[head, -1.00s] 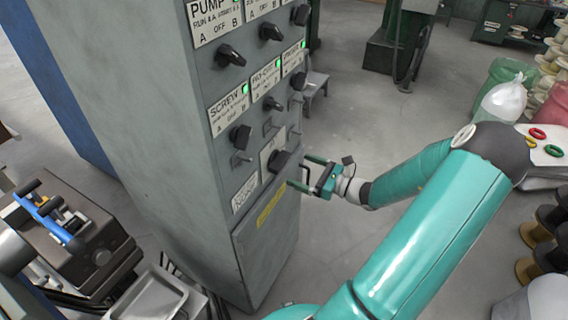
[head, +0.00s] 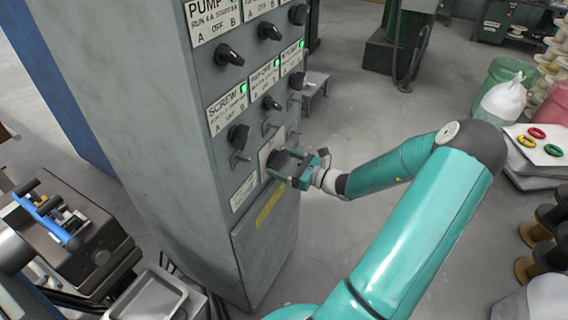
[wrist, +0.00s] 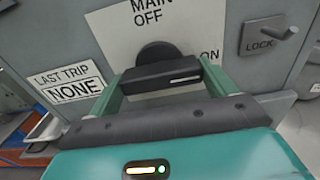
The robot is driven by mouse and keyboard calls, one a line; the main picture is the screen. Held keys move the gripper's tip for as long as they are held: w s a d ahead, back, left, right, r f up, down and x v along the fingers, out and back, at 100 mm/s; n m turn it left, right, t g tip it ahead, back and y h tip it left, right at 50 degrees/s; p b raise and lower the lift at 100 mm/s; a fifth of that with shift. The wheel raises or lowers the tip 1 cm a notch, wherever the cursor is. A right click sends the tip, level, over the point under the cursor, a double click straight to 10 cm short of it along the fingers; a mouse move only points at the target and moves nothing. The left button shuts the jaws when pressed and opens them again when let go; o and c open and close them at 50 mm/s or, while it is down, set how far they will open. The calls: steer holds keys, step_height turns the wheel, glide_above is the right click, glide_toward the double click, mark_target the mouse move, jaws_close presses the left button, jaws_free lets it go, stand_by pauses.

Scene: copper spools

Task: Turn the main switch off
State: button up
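The main switch is a black rotary knob (wrist: 155,75) on the grey cabinet's front, under a plate (wrist: 135,18) reading MAIN OFF, with ON to the right. Its bar lies nearly level in the wrist view, with the white mark at its right end, on the ON side. My gripper (wrist: 163,85) is open around the knob, one green finger beside each end of the bar. I cannot tell whether the fingers touch it. In the head view my gripper (head: 292,168) is against the lower panel and partly hides the knob (head: 276,158).
Several other black knobs (head: 230,54) with lit green lamps sit above on the cabinet (head: 150,120). A LOCK lever (wrist: 265,30) is at the right in the wrist view. A LAST TRIP NONE label (wrist: 68,82) is at the left. Open floor (head: 350,250) lies right of the cabinet.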

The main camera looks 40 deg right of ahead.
steer(key=shift+n, duration=0.3)
steer(key=n, duration=0.3)
steer(key=shift+n, duration=0.3)
steer(key=n, duration=0.9)
steer(key=shift+n, duration=2.3)
